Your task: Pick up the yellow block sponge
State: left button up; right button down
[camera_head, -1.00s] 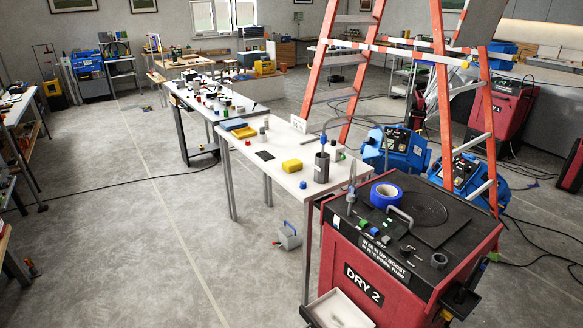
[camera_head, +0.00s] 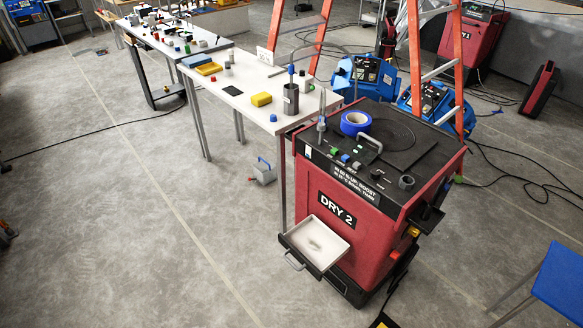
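The yellow block sponge (camera_head: 261,99) lies on the near white table (camera_head: 244,107), left of a dark grey cylindrical holder (camera_head: 291,99). It is a small bright yellow block and is fully visible. Neither of my grippers shows in the head view.
The red and black DRY 2 machine (camera_head: 370,200) stands right of the table's near end, with blue tape (camera_head: 356,123) on top and an open white drawer (camera_head: 314,242) jutting out in front. An orange ladder (camera_head: 414,50) stands behind. The floor (camera_head: 150,230) at left is clear.

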aim_at(261, 100)
jog(key=i+j, duration=0.3)
jog(key=i+j+z, duration=0.1)
jog(key=i+j, duration=0.25)
jog(key=j, duration=0.15)
jog(key=i+j, duration=0.3)
jog(key=j+z, duration=0.05)
jog(key=j, duration=0.05)
